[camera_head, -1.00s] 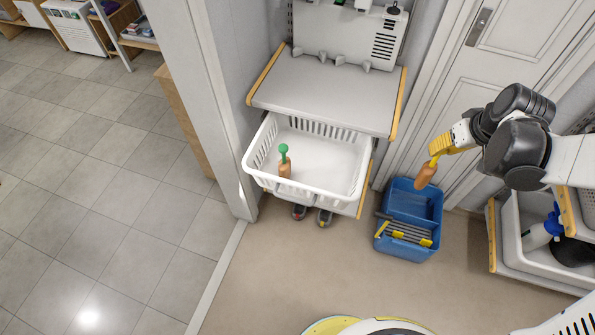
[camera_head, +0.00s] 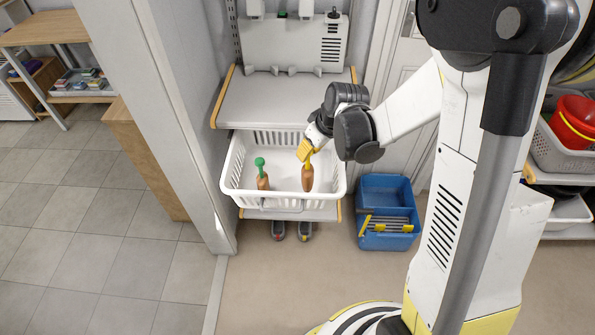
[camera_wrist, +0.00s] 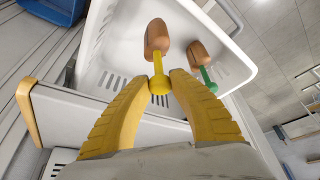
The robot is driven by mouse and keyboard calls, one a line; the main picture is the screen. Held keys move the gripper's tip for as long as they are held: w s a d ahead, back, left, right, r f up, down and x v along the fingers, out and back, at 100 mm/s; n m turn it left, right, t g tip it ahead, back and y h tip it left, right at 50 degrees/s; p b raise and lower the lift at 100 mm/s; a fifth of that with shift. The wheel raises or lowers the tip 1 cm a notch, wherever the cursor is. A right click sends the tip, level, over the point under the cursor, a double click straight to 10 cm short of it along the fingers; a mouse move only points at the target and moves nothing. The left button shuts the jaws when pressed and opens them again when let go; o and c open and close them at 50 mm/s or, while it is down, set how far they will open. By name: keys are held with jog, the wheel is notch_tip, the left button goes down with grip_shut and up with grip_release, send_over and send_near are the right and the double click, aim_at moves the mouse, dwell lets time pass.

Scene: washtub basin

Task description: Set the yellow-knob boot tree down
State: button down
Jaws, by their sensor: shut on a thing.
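The yellow-knob boot tree (camera_head: 308,178) has a brown wooden body and a yellow stem. My gripper (camera_head: 306,153) is shut on its yellow knob and holds it upright, body down, in the right part of the white basket (camera_head: 232,190). In the wrist view, both yellow fingers (camera_wrist: 160,88) close on the knob of the boot tree (camera_wrist: 157,38). I cannot tell whether its lower end touches the basket floor. A green-knob boot tree (camera_head: 262,180) stands in the basket to the left; it also shows in the wrist view (camera_wrist: 200,58).
A grey shelf (camera_head: 285,100) lies above and behind the basket. A blue crate (camera_head: 385,190) stands on the floor to the right. Two shoes (camera_head: 290,231) sit below the basket. Bare basket floor shows between the boot trees.

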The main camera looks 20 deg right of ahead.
aim_at(309, 162)
jog(key=shift+f+b, duration=0.95)
jog(key=shift+f, duration=1.55)
jog(key=shift+f, duration=0.2)
jog(key=c, duration=1.2)
grip_release()
jog(key=shift+r, duration=0.1)
